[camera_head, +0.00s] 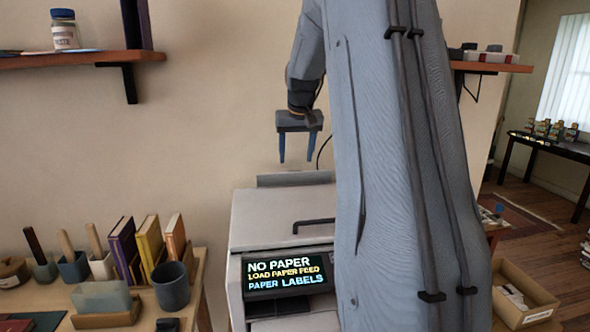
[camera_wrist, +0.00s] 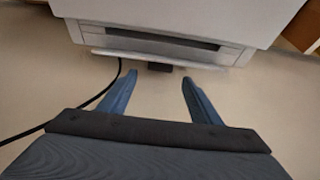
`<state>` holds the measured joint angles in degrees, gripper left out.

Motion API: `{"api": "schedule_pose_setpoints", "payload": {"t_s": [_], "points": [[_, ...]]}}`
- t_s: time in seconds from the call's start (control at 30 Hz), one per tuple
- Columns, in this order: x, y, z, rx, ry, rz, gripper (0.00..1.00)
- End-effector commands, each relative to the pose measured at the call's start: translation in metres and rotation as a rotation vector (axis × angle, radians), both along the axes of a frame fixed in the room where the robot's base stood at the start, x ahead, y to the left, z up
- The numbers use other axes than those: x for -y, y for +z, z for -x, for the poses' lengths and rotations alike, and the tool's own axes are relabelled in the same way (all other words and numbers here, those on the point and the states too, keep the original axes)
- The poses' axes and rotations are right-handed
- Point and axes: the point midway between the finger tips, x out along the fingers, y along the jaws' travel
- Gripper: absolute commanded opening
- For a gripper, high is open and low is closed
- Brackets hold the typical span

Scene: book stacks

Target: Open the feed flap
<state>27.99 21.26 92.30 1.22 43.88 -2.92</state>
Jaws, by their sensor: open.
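A pale grey printer (camera_head: 275,215) stands in the lower middle of the head view. Its screen (camera_head: 288,275) reads "NO PAPER", "LOAD PAPER FEED" and "PAPER LABELS". A grey flap (camera_head: 295,179) shows at the printer's back top edge. In the wrist view the printer (camera_wrist: 190,15) fills the top, with a pale flap-like strip (camera_wrist: 160,59) along its edge. My gripper (camera_head: 298,162) has two blue fingers pointing down, apart and empty, above and behind the flap. It also shows in the wrist view (camera_wrist: 152,88), with its fingertips short of the strip. My arm hides the printer's right side.
A dark handle (camera_head: 313,224) lies on the printer's top. A black cable (camera_wrist: 60,118) runs near the gripper. A desk with books (camera_head: 150,240) and a dark cup (camera_head: 171,286) is at left. A wooden shelf (camera_head: 80,58) is above, and a cardboard box (camera_head: 528,297) is at right.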

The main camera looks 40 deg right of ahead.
Motion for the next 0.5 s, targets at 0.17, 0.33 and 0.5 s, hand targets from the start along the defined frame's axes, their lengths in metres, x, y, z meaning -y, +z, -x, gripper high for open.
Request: {"api": "schedule_pose_setpoints", "payload": {"t_s": [0.17, 0.33, 0.5], "points": [[0.004, -0.027, -0.009, -0.004, 0.000, -0.002, 0.58], [0.008, -0.045, -0.016, -0.002, 0.000, -0.001, 0.58], [0.009, -0.052, -0.019, -0.001, 0.000, 0.000, 0.58]]}}
